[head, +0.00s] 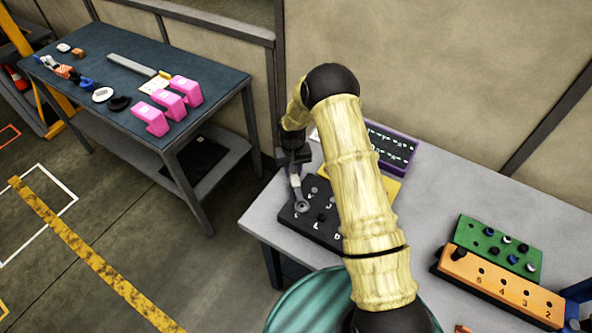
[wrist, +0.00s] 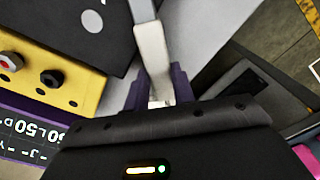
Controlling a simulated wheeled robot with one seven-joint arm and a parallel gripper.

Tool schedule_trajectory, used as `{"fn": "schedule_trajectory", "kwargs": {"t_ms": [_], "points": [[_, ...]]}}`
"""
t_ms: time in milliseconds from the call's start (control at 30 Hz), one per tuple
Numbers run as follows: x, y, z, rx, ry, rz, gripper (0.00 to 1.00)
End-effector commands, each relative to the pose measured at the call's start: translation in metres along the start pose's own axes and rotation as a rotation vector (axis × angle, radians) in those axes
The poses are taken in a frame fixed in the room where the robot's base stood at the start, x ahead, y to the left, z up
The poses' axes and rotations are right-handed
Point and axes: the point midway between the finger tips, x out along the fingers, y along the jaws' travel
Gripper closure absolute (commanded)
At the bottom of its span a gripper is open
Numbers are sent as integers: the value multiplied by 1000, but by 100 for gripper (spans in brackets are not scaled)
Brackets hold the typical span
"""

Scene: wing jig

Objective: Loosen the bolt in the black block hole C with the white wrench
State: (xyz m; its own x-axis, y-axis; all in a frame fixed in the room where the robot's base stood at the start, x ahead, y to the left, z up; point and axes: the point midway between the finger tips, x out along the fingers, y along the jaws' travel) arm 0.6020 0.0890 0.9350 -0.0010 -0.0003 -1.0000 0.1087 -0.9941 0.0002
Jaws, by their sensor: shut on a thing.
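My gripper (head: 293,165) is shut on the white wrench (head: 296,188), which hangs down from it. In the wrist view the wrench (wrist: 154,48) stands between my two purple fingers (wrist: 157,90). The wrench's ring-like lower end is at the left front corner of the black block (head: 313,227). I cannot tell whether it sits around a bolt there or just above it. Letters such as D and L show on the block; a C label is not clearly readable. In the wrist view the black block (wrist: 45,22) is at the top left. My arm hides the block's right part.
A yellow block (wrist: 75,95) with red and black bolts and a purple panel (head: 392,150) are behind the black block. Green (head: 480,236) and orange (head: 490,275) blocks stand at right on the grey table (head: 440,190). A dark table (head: 190,70) with pink items is at left.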

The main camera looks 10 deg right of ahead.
Motion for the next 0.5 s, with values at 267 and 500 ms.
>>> {"fn": "schedule_trajectory", "kwargs": {"t_ms": [267, 500], "points": [[-1, -2, 0, -17, 2, 0, 100], [-3, -15, 1, -114, 3, -1, 100]]}}
